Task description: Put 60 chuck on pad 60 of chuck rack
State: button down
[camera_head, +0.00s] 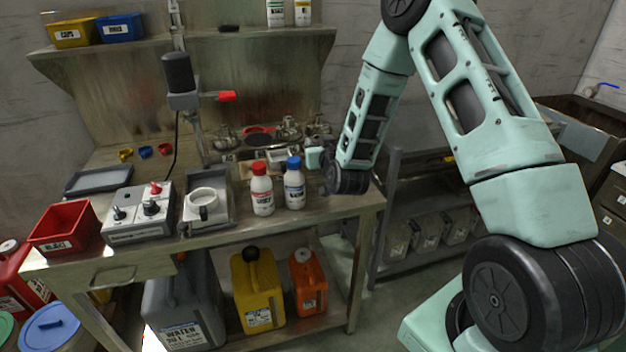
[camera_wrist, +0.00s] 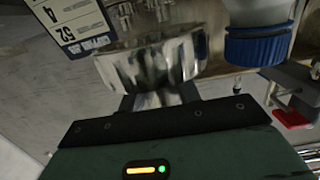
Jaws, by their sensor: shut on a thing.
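My gripper (camera_wrist: 155,98) is shut on a shiny metal chuck (camera_wrist: 152,62), which fills the middle of the wrist view. No size mark on this chuck can be read. In the head view my gripper (camera_head: 315,157) is at the right end of the bench, partly hidden by my wrist. The chuck rack (camera_head: 262,152) seems to be the low unit at the back right of the bench, with several metal chucks (camera_head: 289,126) on it. Its pad numbers are too small to read. A white card (camera_wrist: 72,22) with 52 and 4 shows at the upper left of the wrist view.
A red-capped bottle (camera_head: 261,189) and a blue-capped bottle (camera_head: 294,184) stand in front of the rack, close to my gripper. The blue cap (camera_wrist: 258,47) is near the held chuck in the wrist view. A grey control box (camera_head: 140,214) and red bin (camera_head: 65,228) stand left.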

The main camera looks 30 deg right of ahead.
notch_tip(320, 180, down, 12)
jog(key=shift+r+p, duration=0.1)
jog(key=shift+p, duration=0.6)
jog(key=shift+f, duration=0.25)
jog(key=c, duration=1.3)
grip_release()
